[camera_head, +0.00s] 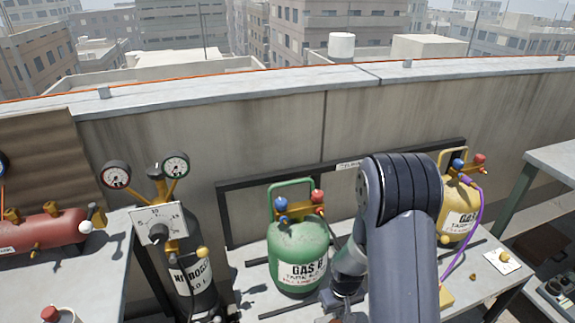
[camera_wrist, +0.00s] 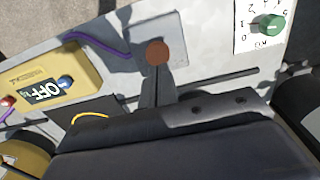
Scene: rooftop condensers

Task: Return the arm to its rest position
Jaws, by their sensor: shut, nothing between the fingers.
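My arm rises from the bottom of the head view, bends at a dark ribbed elbow (camera_head: 400,190) and comes down over the bench between the green and yellow cylinders. My gripper is at its lower end, mostly hidden in the head view. In the wrist view my gripper (camera_wrist: 158,72) shows as two dark fingers, shut together and empty. A reddish-brown round knob (camera_wrist: 157,51) appears right at the fingertips on a grey plate; I cannot tell if they touch.
A green gas cylinder (camera_head: 297,250) stands left of my wrist, a yellow one (camera_head: 458,212) with a purple hose right of it. A yellow box reading OFF (camera_wrist: 60,85) and a green dial (camera_wrist: 267,25) are near my gripper. A dark nitrogen cylinder (camera_head: 190,285) stands farther left.

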